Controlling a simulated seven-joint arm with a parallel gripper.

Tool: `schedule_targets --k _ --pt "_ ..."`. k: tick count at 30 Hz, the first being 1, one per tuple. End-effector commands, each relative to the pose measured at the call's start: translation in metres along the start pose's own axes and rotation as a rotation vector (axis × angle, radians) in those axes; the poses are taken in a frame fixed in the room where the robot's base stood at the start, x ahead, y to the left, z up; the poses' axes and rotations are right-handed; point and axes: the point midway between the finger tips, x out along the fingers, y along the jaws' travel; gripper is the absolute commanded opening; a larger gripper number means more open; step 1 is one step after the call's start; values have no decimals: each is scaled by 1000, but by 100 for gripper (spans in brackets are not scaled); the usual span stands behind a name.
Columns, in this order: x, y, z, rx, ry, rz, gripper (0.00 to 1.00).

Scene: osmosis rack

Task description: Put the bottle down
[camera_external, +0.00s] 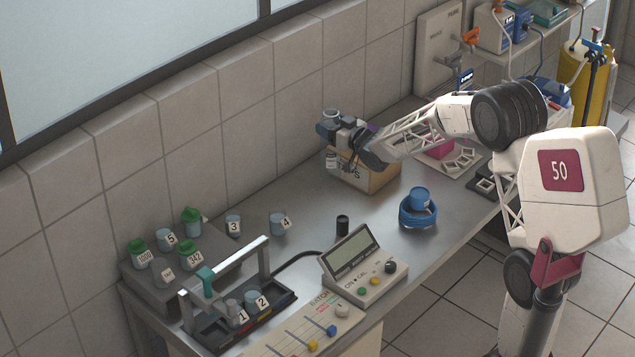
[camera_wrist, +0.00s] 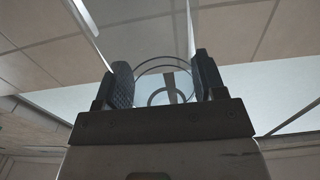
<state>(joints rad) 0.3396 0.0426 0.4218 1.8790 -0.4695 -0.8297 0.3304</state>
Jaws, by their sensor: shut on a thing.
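My gripper (camera_external: 340,140) is at the far end of my outstretched arm, raised just above and left of a cardboard box. In the wrist view the two dark fingers (camera_wrist: 162,85) stand on either side of a clear, round-rimmed thing, which I take for the bottle (camera_wrist: 150,68), and are closed on it. In the external view a small pale bottle-like shape with a label (camera_external: 331,158) shows at the gripper, above the bench. It is small there and partly merges with the gripper, so its tilt is hard to tell.
The cardboard box (camera_external: 372,183) stands on the bench beneath my arm. A blue container (camera_external: 418,197) sits in a blue ring to the right. Numbered jars (camera_external: 233,225), a rack (camera_external: 225,330) and a meter (camera_external: 365,270) occupy the front. Bare bench (camera_external: 310,205) lies left of the box.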

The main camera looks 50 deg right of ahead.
Motion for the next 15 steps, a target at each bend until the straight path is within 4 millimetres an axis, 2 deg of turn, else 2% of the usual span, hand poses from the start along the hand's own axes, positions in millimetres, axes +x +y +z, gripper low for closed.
schedule_targets --k 7,15 --pt "0 0 8 1 -1 0 30" --pt "0 0 42 1 -2 0 30"
